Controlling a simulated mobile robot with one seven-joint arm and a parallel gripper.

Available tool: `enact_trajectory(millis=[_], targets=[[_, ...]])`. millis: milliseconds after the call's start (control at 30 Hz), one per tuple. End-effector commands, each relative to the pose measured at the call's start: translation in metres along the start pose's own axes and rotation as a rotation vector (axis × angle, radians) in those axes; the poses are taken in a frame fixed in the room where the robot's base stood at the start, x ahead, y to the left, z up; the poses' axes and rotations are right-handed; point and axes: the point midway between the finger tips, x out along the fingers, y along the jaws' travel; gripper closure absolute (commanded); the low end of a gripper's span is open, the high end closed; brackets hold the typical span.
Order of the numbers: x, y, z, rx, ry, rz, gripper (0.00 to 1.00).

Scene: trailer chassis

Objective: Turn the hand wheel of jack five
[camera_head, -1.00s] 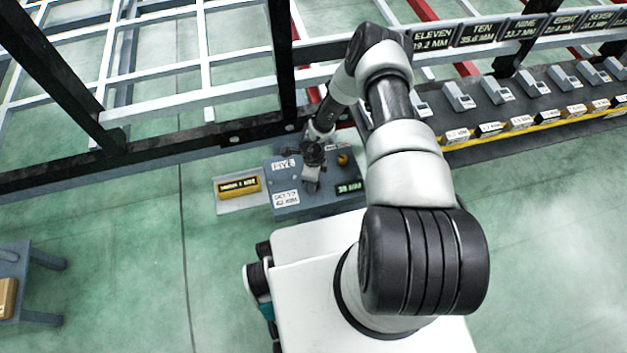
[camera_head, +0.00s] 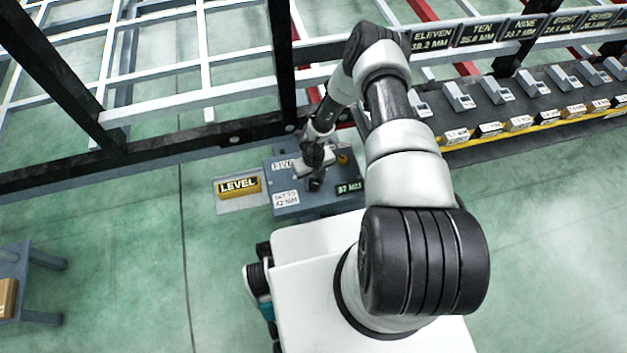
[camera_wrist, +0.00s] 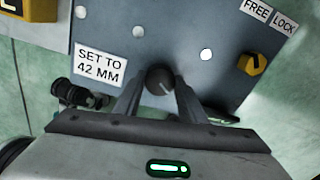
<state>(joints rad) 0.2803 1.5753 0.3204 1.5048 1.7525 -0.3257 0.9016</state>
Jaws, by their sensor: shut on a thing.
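The blue-grey box of jack five (camera_head: 282,177) stands on the floor beside the black frame beam. Its label (camera_head: 285,198) reads "SET TO 42 MM", also legible in the wrist view (camera_wrist: 100,67). My gripper (camera_head: 316,183) is over the box top. In the wrist view my gripper (camera_wrist: 160,92) has its fingers on either side of a dark round knob (camera_wrist: 159,79) and is shut on it. I take the knob to be the hand wheel's handle; the rest of the wheel is not clearly visible. A green readout (camera_head: 349,188) is too blurred to read surely.
A yellow sign (camera_head: 238,186) left of the box reads "LEVEL". A yellow lock knob (camera_wrist: 251,64) sits by the FREE and LOCK labels. Open green floor lies left.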

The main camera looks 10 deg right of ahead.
Motion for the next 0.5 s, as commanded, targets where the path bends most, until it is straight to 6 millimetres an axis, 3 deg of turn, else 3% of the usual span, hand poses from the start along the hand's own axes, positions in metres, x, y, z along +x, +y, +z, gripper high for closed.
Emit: enact_trajectory(millis=[500], targets=[[-0.0002, -0.0006, -0.0004, 0.189, 0.001, -0.002, 0.86]])
